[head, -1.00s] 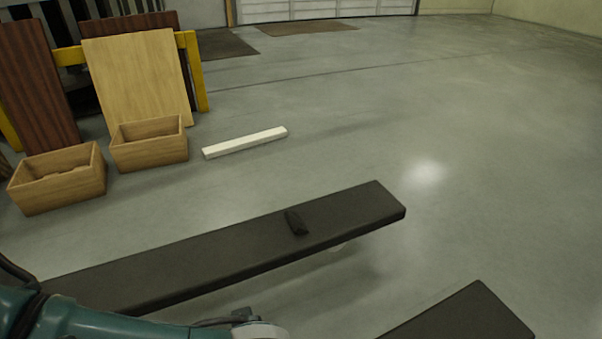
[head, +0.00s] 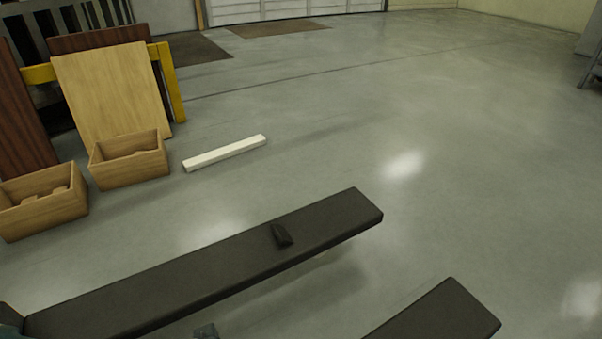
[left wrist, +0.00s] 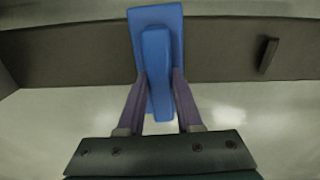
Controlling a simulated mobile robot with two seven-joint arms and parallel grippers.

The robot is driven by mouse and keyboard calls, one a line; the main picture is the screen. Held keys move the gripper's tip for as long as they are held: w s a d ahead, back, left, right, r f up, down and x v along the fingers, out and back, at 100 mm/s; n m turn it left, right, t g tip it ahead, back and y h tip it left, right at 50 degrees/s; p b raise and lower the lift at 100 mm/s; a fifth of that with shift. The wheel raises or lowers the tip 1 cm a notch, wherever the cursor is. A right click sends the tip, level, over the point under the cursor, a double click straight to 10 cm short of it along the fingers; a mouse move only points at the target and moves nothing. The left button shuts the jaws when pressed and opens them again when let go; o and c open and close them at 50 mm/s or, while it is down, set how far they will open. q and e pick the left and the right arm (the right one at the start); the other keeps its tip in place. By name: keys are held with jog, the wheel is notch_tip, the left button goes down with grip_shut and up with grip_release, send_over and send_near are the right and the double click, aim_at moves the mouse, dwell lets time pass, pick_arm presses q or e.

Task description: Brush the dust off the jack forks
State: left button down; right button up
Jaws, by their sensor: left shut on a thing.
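Two long dark grey jack forks show in the head view: the left fork (head: 200,270) runs from the lower left to the middle, and the tip of the right fork (head: 440,315) is at the bottom. A small dark block (head: 281,235) lies on the left fork; a similar block (left wrist: 268,55) shows in the left wrist view. There my left gripper (left wrist: 158,82) is shut on a blue brush-like tool (left wrist: 155,25), held over or against a dark fork (left wrist: 70,55). Contact and the tool's underside are hidden. I cannot make out dust.
Two wooden boxes (head: 130,160) (head: 45,204) and a white bar (head: 224,153) lie on the floor beyond the left fork. Boards (head: 112,95) lean on a yellow frame (head: 177,85) behind them. The floor to the right is clear.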

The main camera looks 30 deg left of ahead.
pick_arm(q)
jog(key=shift+w+r+p, duration=0.1)
jog(key=shift+r+p, duration=1.1)
jog(key=shift+r, duration=0.2)
